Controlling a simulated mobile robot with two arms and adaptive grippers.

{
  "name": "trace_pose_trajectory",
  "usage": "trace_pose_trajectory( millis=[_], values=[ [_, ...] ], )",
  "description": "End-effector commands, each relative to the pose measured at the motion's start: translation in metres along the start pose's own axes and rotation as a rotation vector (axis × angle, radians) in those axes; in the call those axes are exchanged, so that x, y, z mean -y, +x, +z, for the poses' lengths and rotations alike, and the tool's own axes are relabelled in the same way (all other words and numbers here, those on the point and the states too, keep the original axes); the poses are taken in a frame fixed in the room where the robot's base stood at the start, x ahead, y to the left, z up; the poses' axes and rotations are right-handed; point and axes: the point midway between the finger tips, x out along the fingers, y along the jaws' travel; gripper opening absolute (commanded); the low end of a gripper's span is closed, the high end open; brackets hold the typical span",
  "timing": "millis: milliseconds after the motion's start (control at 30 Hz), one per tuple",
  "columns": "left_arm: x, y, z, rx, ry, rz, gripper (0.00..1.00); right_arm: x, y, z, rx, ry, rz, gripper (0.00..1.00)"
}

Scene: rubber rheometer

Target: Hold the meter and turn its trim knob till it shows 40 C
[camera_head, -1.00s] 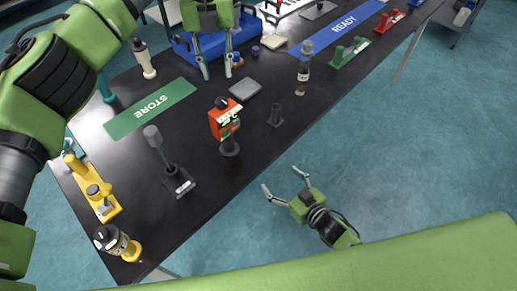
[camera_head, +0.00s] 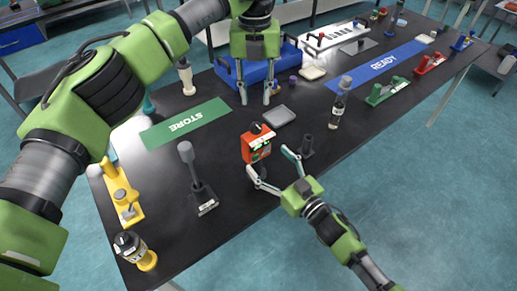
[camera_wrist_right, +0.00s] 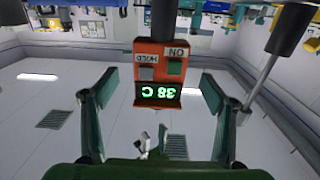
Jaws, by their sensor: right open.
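The red meter (camera_head: 257,147) stands upright on a dark stand near the table's front edge, with a dark knob (camera_head: 256,128) on top. In the right wrist view the meter (camera_wrist_right: 148,50) appears upside down, and its green display (camera_wrist_right: 158,92) reads 38 C. My right gripper (camera_head: 269,163) is open in front of the meter. In the wrist view its fingers lie on either side of the meter, apart from it. My left gripper (camera_head: 256,96) is open and empty, pointing down behind and above the meter. The knob cannot be made out in the wrist view.
A grey pad (camera_head: 279,117) lies behind the meter, and a dark holder (camera_head: 307,147) stands right of it. A grey paddle-like tool (camera_head: 187,155) stands to the left. A bottle (camera_head: 338,108) is farther right. A blue bin (camera_head: 228,70) is behind my left gripper.

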Motion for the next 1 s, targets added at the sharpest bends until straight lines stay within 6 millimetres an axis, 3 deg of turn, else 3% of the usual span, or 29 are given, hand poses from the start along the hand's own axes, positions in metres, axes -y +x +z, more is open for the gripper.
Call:
trace_pose_trajectory(
  millis=[100,300,500,767,967,1000],
  values=[
    [0.000,0.000,0.000,0.000,0.000,0.000,0.28,0.000,0.025,-0.001,-0.002,0.000,0.000,0.78],
    [0.000,0.000,0.000,0.000,0.000,0.000,0.28,0.000,0.053,-0.001,-0.001,0.000,0.000,0.78],
    [0.000,0.000,0.000,0.000,0.000,0.000,0.28,0.000,0.065,0.000,0.001,0.000,0.000,0.78],
    [0.000,0.000,0.000,0.000,0.000,0.000,0.28,0.000,0.066,0.000,0.001,0.000,-0.001,0.78],
    [0.000,0.000,0.000,0.000,0.000,0.000,0.28,0.000,0.066,0.000,0.001,0.000,0.000,0.31],
    [0.000,0.000,0.000,0.000,0.000,0.000,0.28,0.000,0.066,0.000,0.001,0.000,0.000,0.31]
  ],
)
